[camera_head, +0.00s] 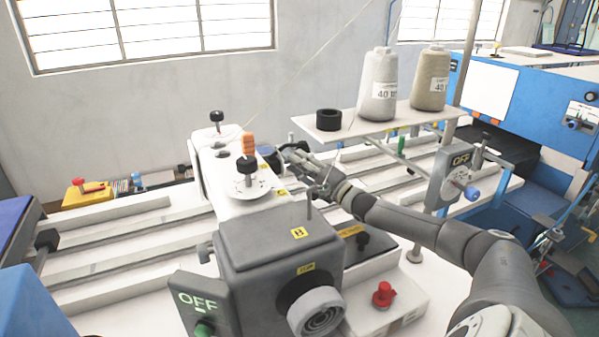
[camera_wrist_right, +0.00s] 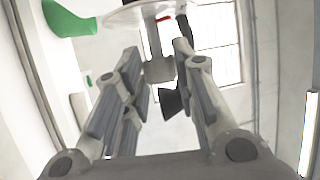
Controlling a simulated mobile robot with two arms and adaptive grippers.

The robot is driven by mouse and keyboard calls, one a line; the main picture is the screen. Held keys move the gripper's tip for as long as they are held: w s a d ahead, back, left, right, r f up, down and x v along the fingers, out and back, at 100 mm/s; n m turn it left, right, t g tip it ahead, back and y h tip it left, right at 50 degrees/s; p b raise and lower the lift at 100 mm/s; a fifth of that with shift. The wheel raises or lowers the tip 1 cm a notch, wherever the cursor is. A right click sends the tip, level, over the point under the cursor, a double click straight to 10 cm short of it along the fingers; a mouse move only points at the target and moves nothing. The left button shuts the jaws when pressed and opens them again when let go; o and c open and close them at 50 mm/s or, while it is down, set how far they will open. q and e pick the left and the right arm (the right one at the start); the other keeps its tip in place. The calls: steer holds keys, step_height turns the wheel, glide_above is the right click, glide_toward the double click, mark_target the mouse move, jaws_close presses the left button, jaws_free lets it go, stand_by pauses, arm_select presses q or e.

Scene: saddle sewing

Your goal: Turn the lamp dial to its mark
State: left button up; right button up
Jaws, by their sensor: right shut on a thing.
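In the right wrist view a pale round disc (camera_wrist_right: 118,17) with a small red mark on it shows at the top; it appears to be the lamp dial. A grey block-like grip (camera_wrist_right: 158,70) below it sits between the fingers of my right gripper (camera_wrist_right: 157,62), which is shut on it. In the head view my right gripper (camera_head: 290,153) reaches in from the right, beside the white machine arm, with its fingertips partly hidden. The dial it holds cannot be made out there. My left gripper is not in view.
The grey machine head (camera_head: 275,240) and its handwheel (camera_head: 317,311) stand in front of the gripper. A thread shelf (camera_head: 375,127) with two cones is above my right arm. A switch box (camera_head: 452,178) is at right.

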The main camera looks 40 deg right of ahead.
stand_by(0.3)
steer(key=o, duration=1)
steer(key=shift+o, duration=0.2)
steer(key=v, duration=0.7)
steer(key=shift+s, duration=0.25)
steer(key=shift+d, duration=0.1)
